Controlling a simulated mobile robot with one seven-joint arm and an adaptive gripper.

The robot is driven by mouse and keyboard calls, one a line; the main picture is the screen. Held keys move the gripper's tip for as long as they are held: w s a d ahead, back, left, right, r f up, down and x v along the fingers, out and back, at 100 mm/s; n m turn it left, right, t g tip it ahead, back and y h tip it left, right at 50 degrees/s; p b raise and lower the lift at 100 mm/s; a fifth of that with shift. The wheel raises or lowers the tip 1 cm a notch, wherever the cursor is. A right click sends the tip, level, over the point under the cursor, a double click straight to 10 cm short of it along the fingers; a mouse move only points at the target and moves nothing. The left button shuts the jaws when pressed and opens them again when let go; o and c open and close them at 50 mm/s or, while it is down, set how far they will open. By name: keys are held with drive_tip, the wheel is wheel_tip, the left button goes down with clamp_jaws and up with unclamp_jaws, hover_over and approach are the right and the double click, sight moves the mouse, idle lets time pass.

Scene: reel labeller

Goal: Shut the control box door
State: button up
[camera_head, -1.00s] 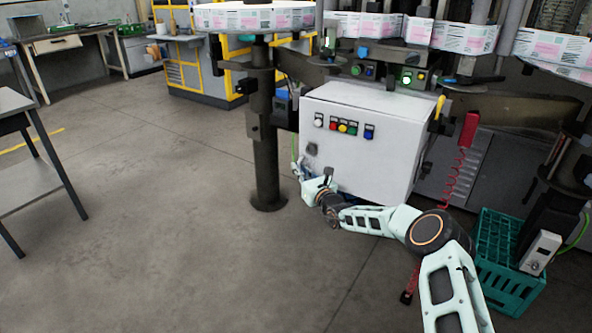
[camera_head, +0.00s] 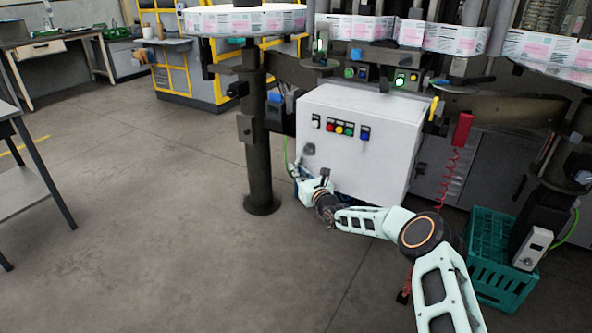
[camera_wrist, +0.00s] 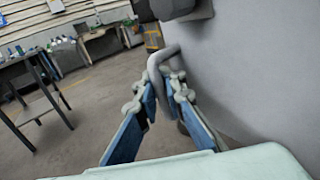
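The control box (camera_head: 358,160) is a white cabinet with a row of coloured buttons on its front, under the machine's work plate. I cannot tell from the head view whether its door stands ajar. My gripper (camera_head: 301,176) is low at the box's left edge. In the wrist view a grey bent handle (camera_wrist: 157,62) reaches in between the tips of my gripper (camera_wrist: 165,84), beside the grey panel (camera_wrist: 262,65). The blue-padded fingers have a gap between them. I cannot tell whether they press on the handle. A dark fitting (camera_wrist: 176,8) sits above it.
A dark post (camera_head: 258,150) stands just left of the box. A green crate (camera_head: 490,262) is on the floor at the right, near a coiled red cord (camera_head: 452,175). A grey table (camera_head: 32,185) is at far left. The floor (camera_head: 170,230) between is clear.

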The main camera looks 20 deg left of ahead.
drive_tip(key=shift+o, duration=0.7)
drive_tip(key=shift+w+d+f, duration=0.1)
drive_tip(key=shift+w+d, duration=0.15)
drive_tip(key=shift+d, duration=0.3)
drive_tip(key=shift+s, duration=0.1)
drive_tip(key=v, duration=1.1)
drive_tip(key=shift+s, duration=0.4)
drive_tip(key=shift+d, duration=0.1)
